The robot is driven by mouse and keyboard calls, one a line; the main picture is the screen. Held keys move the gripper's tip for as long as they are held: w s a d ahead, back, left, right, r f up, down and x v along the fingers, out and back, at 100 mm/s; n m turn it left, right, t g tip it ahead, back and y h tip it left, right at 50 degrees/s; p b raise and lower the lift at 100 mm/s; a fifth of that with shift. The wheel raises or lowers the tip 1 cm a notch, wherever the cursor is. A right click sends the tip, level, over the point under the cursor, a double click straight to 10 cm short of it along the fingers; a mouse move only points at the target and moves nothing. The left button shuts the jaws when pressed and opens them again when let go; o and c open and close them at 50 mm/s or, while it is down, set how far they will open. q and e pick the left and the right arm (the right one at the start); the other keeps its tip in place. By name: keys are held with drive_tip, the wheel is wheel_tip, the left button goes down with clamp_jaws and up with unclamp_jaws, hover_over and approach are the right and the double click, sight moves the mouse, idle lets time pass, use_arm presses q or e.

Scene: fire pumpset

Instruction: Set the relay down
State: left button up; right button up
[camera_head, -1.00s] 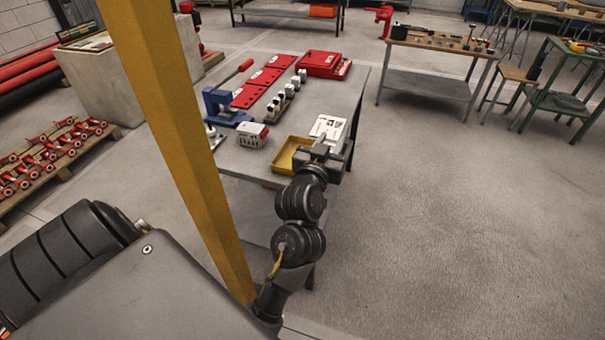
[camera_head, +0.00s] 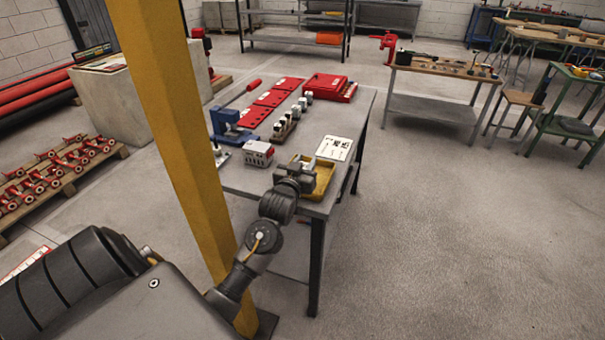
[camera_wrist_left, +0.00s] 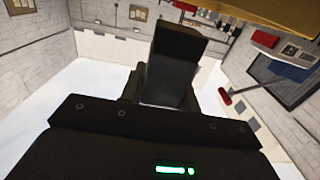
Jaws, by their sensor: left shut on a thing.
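My left gripper (camera_head: 297,174) is over the left part of a yellow tray (camera_head: 327,180) near the front edge of a grey table (camera_head: 235,178). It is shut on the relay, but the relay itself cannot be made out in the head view. In the left wrist view a dark finger (camera_wrist_left: 172,65) fills the middle and hides what is between the jaws. I cannot tell whether the relay touches the tray. My right gripper is not in view.
A white printed card (camera_head: 335,148) lies behind the tray. A white-grey terminal box (camera_head: 258,153), a blue press (camera_head: 228,124), a row of small white-topped parts (camera_head: 291,118) and red plates (camera_head: 270,99) stand further left and back. A yellow post (camera_head: 170,120) rises in front.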

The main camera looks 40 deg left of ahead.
use_arm(q)
drive_tip(key=shift+w+a+f, duration=0.2)
drive_tip(key=shift+a+f, duration=0.35)
drive_tip(key=shift+f, duration=0.2)
wheel_tip(320, 180, down, 2)
drive_tip(key=shift+f, duration=0.55)
drive_tip(key=o, duration=1)
drive_tip(key=shift+f, duration=0.15)
